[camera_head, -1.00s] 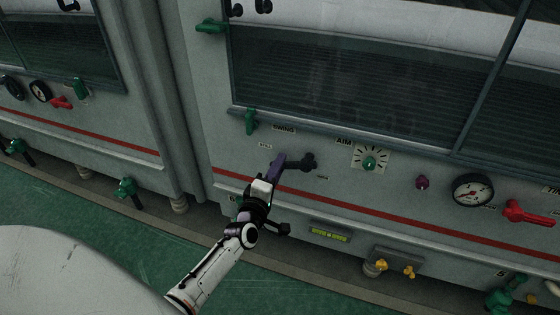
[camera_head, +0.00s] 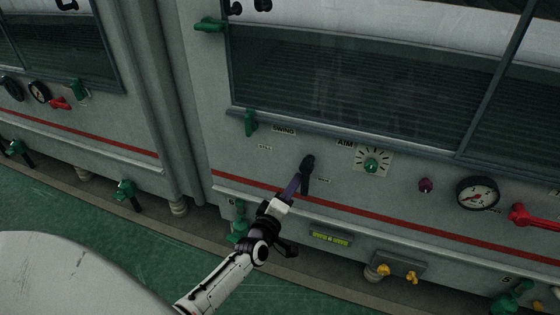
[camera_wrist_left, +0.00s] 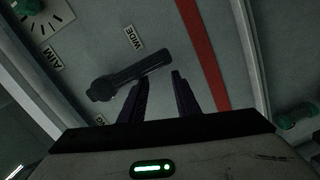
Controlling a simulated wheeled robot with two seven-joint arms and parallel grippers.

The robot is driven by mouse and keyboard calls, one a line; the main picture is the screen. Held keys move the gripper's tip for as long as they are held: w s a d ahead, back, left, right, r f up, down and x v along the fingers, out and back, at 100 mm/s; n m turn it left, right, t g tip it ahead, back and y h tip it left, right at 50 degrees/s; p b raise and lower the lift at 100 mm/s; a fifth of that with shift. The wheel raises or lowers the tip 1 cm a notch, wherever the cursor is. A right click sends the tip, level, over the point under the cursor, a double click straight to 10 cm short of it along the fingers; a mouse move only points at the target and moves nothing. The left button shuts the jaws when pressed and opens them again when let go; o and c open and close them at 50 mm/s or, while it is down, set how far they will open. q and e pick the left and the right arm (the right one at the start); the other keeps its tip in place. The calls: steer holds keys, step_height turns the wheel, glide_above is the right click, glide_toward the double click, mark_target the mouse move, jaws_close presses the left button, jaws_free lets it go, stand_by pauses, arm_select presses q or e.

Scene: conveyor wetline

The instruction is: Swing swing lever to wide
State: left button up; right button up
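The swing lever (camera_head: 307,172) is a black handle on the grey panel, below and right of the SWING label (camera_head: 283,131). It points downward from its pivot in the head view. In the left wrist view the lever (camera_wrist_left: 135,72) lies across just ahead of the fingertips, and the WIDE label (camera_wrist_left: 132,37) is beside it, apart from it. My left gripper (camera_head: 296,183) has purple fingers at the lever's lower end. In the left wrist view the fingers of the gripper (camera_wrist_left: 157,80) are apart; whether they touch the lever is unclear. My right gripper is not in view.
The AIM knob (camera_head: 371,165) is green, right of the lever. A green handle (camera_head: 251,122) is up left. A green valve (camera_head: 239,222) is below left.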

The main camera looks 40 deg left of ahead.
arm_select(q)
steer(key=s+d+r+p, duration=0.1)
steer(key=s+p, duration=0.2)
steer(key=s, duration=0.3)
steer(key=shift+s+d+p, duration=0.3)
steer(key=shift+s+d, duration=0.1)
stand_by(0.4)
